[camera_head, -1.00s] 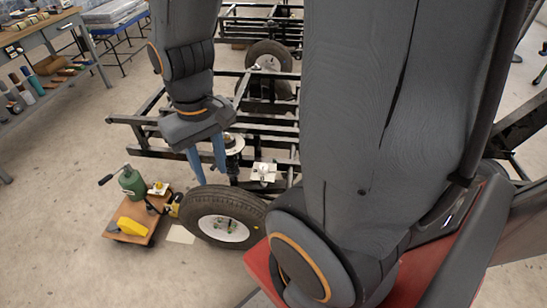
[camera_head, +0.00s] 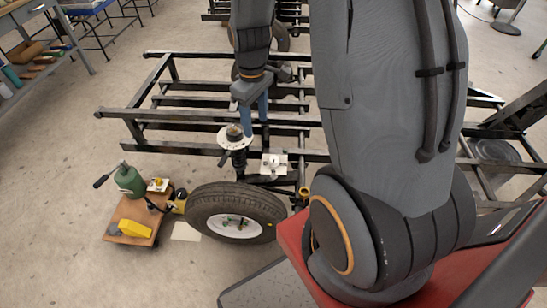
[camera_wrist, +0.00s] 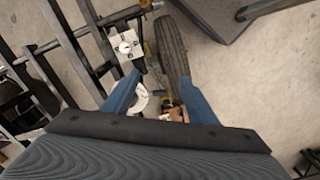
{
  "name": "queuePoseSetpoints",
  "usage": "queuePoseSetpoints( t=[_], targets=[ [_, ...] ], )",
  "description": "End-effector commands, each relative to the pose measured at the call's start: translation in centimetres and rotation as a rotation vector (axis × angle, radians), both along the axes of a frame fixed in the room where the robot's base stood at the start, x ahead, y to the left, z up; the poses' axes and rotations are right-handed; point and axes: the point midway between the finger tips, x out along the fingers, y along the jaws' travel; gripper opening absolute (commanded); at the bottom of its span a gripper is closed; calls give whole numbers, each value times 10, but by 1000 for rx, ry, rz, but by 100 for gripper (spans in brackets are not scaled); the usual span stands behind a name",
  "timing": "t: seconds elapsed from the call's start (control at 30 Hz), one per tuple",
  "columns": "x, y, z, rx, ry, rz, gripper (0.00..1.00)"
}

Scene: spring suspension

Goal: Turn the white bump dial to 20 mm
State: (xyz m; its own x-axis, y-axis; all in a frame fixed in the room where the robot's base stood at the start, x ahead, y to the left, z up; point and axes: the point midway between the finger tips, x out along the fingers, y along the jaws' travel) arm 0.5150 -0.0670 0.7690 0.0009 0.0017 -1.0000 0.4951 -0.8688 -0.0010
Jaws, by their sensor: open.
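A white square plate with a white round knob (camera_head: 273,160) sits on the frame just behind the wheel. It also shows in the wrist view, where the white knob (camera_wrist: 125,47) is upper left of my fingertips. A white round disc with markings and a dark centre (camera_head: 231,143) tops the upright spring unit. In the wrist view this disc (camera_wrist: 139,102) is partly hidden by my left finger. My gripper (camera_head: 256,136) has blue fingers, open and empty, pointing down beside the disc and above and behind the plate. The fingers (camera_wrist: 160,80) stand apart. I cannot read the dial setting.
A tyre (camera_head: 238,212) stands in front of the black tube frame (camera_head: 150,114). Left of it, a wooden board (camera_head: 131,221) carries a green jack (camera_head: 129,181), a yellow block and a small plate with a yellow knob (camera_head: 158,185).

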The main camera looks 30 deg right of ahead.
Motion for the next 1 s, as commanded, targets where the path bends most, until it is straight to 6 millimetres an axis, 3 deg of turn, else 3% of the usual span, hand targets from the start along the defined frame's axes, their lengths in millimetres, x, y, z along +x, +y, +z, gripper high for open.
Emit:
queuePoseSetpoints(
  t=[0.03,0.2,0.4,0.5,0.7,1.0],
  targets=[
    [13,-12,-24,1,8,52,52],
    [50,-46,-95,1,6,267,52],
    [73,-83,-176,0,4,490,52],
    [78,-95,-205,0,4,569,52],
    [81,-106,-234,-2,1,649,52],
    [80,-106,-272,-1,2,656,52]
  ],
)
